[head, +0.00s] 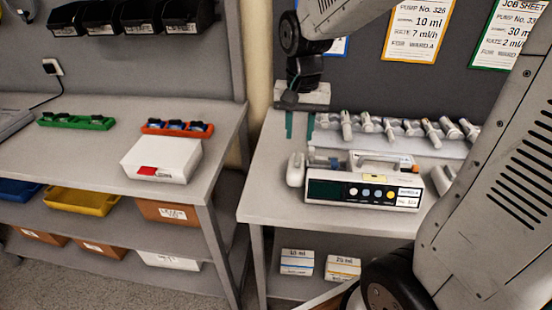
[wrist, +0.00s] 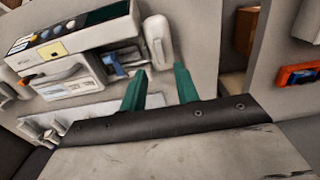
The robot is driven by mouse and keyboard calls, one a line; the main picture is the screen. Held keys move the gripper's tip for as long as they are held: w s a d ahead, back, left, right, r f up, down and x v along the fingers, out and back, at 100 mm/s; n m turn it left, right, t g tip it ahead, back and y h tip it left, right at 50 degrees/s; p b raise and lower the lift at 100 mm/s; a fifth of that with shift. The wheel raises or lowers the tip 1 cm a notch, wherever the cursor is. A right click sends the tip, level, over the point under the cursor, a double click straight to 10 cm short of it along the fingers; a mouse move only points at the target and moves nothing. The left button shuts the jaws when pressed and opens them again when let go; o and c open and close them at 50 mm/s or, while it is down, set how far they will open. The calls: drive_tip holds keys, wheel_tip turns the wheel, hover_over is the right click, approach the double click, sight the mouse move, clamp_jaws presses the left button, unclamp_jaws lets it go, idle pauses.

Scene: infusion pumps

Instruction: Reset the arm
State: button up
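My gripper (head: 299,125) hangs over the back left of the right-hand table in the head view, its green fingers pointing down. In the wrist view the two green fingertips (wrist: 160,82) stand apart with nothing between them. The infusion pump (head: 360,190) stands on that table, to the right of and nearer than my gripper. It has a dark display, several buttons and a syringe along its top. The pump also shows at the upper left of the wrist view (wrist: 72,35). My arm crosses the right side of the head view and hides part of the table.
A row of syringes (head: 370,126) lies on a light rack behind the pump. Job sheets (head: 417,28) hang on the back panel. The left-hand table (head: 90,165) holds a white box (head: 162,158), a red tray (head: 177,129) and a green tray (head: 76,121).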

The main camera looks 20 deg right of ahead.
idle(0.4)
drive_tip(key=shift+s, duration=0.15)
drive_tip(key=s+r+n, duration=0.3)
drive_tip(key=s, duration=0.6)
drive_tip(key=s+a+r+n+t, duration=0.1)
drive_tip(key=s+r+n, duration=0.2)
drive_tip(key=s, duration=0.7)
drive_tip(key=shift+s+a, duration=0.15)
drive_tip(key=shift+a, duration=0.05)
drive_tip(key=shift+a, duration=0.15)
